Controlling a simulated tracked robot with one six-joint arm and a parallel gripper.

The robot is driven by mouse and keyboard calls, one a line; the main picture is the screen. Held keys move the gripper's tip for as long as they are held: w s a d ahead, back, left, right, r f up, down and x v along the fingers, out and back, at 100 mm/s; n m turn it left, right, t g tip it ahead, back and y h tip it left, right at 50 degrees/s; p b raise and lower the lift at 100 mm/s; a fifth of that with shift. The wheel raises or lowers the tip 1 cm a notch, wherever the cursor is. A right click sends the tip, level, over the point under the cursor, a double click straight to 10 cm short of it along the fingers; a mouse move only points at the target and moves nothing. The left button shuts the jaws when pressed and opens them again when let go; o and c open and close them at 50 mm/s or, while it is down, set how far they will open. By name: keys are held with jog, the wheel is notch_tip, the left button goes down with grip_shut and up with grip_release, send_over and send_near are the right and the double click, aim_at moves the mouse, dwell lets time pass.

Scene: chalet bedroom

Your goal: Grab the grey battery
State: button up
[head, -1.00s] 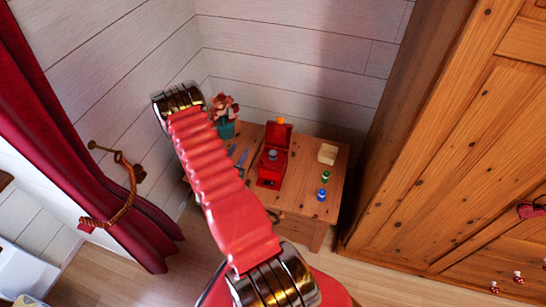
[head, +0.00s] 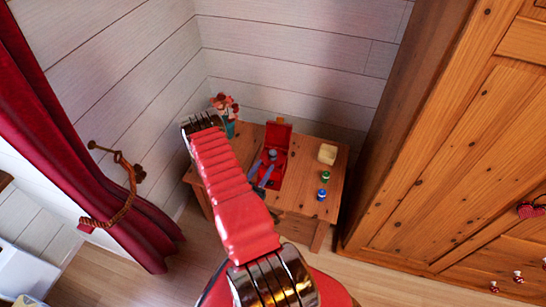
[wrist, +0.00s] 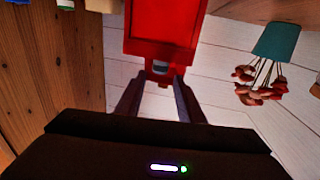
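The grey battery (head: 272,155) stands in the open red box (head: 281,133) on the wooden table. In the wrist view a small grey piece, which looks like the battery (wrist: 160,67), shows against the red box (wrist: 165,45), between the fingertips or just beyond them. My gripper (head: 263,167) is at the left front of the box, just short of the battery in the head view. In the wrist view my gripper (wrist: 158,80) has its two fingers apart with a gap between them. I see no contact with the battery.
A green battery (head: 326,177) and a blue battery (head: 321,194) stand on the table (head: 295,203) to the right of the box. A cream block-like object (head: 327,153) lies behind them. A flower pot (head: 229,128) stands at the back left; a wooden wardrobe is right.

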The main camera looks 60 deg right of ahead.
aim_at(271, 156)
jog(key=d, duration=0.8)
jog(key=shift+d+r, duration=0.15)
jog(key=shift+d, duration=2.35)
jog(key=c, duration=0.8)
jog(key=shift+c, duration=0.2)
notch_tip(271, 156, up, 10)
